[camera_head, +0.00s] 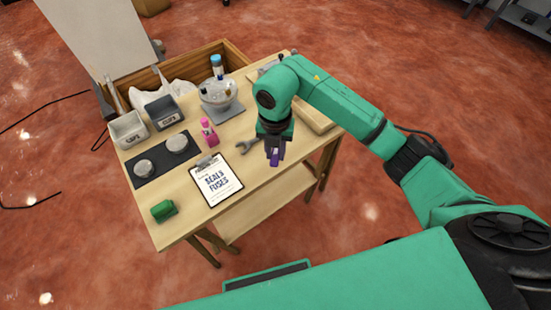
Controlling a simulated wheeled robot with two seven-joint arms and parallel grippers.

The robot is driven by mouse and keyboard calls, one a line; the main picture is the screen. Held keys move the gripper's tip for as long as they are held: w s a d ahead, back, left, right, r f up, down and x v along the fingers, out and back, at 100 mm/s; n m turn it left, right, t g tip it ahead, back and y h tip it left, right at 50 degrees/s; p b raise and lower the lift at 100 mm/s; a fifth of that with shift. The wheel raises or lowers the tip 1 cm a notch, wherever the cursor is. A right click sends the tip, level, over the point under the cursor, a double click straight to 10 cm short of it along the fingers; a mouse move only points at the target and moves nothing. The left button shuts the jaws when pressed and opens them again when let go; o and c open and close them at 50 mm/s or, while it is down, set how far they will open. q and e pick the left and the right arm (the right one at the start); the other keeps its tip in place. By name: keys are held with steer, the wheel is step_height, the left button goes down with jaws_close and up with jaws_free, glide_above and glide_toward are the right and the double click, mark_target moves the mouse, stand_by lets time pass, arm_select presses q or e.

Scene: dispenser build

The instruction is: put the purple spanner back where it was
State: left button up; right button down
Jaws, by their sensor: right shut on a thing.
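My right gripper (274,146) points down over the right part of the wooden table (262,180). It is shut on the purple spanner (274,158), of which only a short purple part shows below the jaws. The rest of the spanner is hidden by the gripper. I cannot tell whether the spanner touches the tabletop. A grey spanner (248,145) lies on the table just left of the gripper. My left gripper is not in view.
A clipboard (216,182), a pink bottle (208,132), a bowl on a scale (219,94), two bins (130,129) (162,112), a dark mat (149,181) with round pieces and a green object (163,210) occupy the table. A wooden tray (318,118) is partly behind my right arm.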

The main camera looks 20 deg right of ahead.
step_height(320, 180, down, 4)
steer(key=shift+f, duration=0.1)
steer(key=shift+f, duration=0.15)
steer(key=shift+f+b, duration=0.4)
steer(key=shift+f, duration=0.1)
steer(key=c, duration=0.7)
jaws_free()
steer(key=shift+o, duration=0.2)
steer(key=shift+r, duration=0.1)
